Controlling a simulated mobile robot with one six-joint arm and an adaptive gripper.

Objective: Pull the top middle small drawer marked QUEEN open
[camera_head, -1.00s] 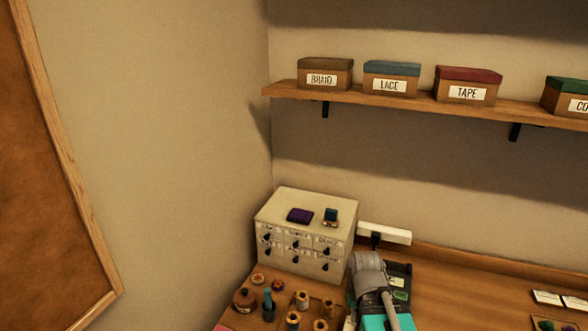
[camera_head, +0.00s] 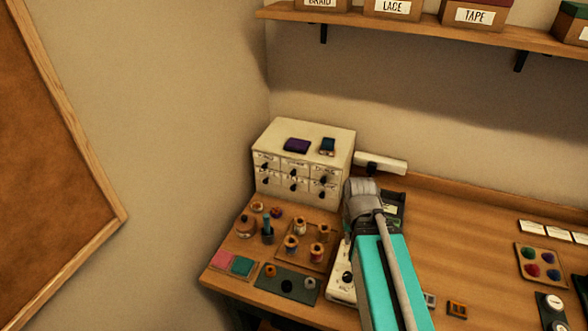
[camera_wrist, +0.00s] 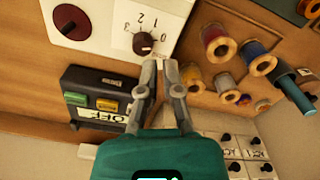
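The cream drawer cabinet (camera_head: 341,153) stands at the back left of the table, with rows of small drawers, dark knobs and small labels. The top middle drawer (camera_head: 294,170) looks shut; its label is too small to read. In the wrist view part of the cabinet front (camera_wrist: 243,150) shows upside down at the lower right. My gripper (camera_wrist: 160,66) is empty, its fingertips close together with a narrow gap. It is apart from the drawers, in the air to the right of the cabinet in the head view, where my arm hides its fingers.
Thread spools (camera_head: 316,249) on a tray and small pots (camera_head: 245,227) stand before the cabinet. A purple item (camera_head: 297,146) and a teal item (camera_head: 327,146) lie on top. A dial panel (camera_wrist: 115,22) and a black switch box (camera_wrist: 92,85) are near my gripper. The wall is left.

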